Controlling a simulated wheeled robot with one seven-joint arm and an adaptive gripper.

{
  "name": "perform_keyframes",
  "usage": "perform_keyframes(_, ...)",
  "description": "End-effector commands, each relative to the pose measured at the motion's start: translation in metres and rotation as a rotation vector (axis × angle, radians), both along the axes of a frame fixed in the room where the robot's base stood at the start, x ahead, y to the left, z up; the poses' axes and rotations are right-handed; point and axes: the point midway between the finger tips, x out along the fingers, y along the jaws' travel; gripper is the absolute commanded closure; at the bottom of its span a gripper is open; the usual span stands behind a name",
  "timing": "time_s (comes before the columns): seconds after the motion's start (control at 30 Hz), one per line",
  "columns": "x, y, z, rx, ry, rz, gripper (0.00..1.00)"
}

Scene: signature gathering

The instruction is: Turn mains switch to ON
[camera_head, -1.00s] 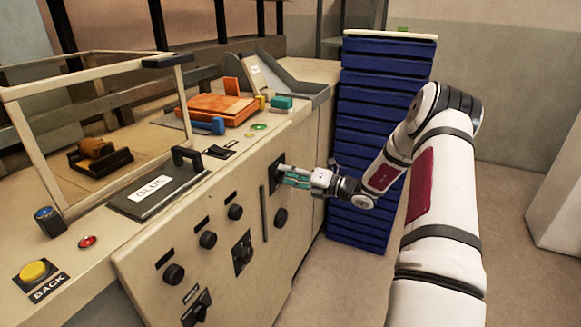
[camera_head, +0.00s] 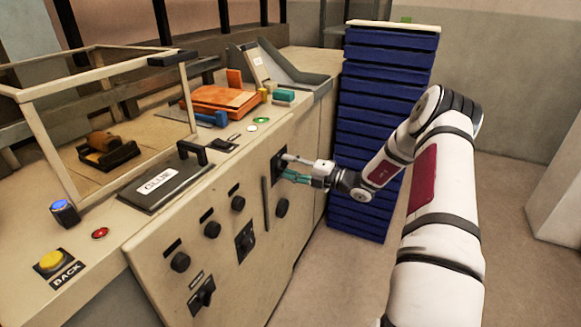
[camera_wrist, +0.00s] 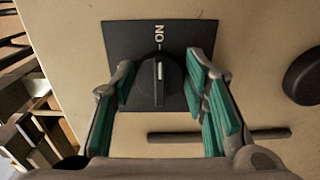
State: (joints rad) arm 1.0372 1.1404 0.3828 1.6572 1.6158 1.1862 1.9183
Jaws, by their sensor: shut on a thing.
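The mains switch is a dark round knob (camera_wrist: 160,88) on a black square plate (camera_wrist: 122,38) marked ON. In the wrist view the knob's white line lies upright in the picture and points at the ON mark. My gripper (camera_wrist: 160,84) has one teal-padded finger on each side of the knob and is shut on it. In the head view my gripper (camera_head: 286,167) reaches the black plate (camera_head: 278,165) on the upper right of the machine's front panel. The fingers hide most of the knob there.
Several other dark knobs, including one (camera_head: 282,208) below the switch, sit on the panel. A slim bar handle (camera_head: 265,204) is close by at left. A stack of blue trays (camera_head: 385,105) stands right behind my forearm. Open floor (camera_head: 335,285) lies in front.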

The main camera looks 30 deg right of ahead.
Motion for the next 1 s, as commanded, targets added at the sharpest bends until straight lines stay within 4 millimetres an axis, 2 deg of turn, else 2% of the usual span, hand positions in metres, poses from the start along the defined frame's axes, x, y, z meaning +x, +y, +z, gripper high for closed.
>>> perform_keyframes(0.33,0.0,0.0,-0.001,0.002,0.003,0.0,0.87)
perform_keyframes(0.37,0.0,0.0,-0.001,0.002,0.003,0.0,0.55)
perform_keyframes(0.4,0.0,0.0,-0.001,0.002,0.003,0.0,0.46)
perform_keyframes(0.43,0.0,0.0,-0.001,0.002,0.002,0.0,0.42)
perform_keyframes(0.77,-0.001,-0.001,0.0,0.0,0.001,-0.001,0.42)
perform_keyframes(0.87,-0.008,-0.005,0.0,0.0,0.001,-0.001,0.42)
perform_keyframes(1.0,-0.028,-0.017,-0.001,0.001,0.002,-0.004,0.42)
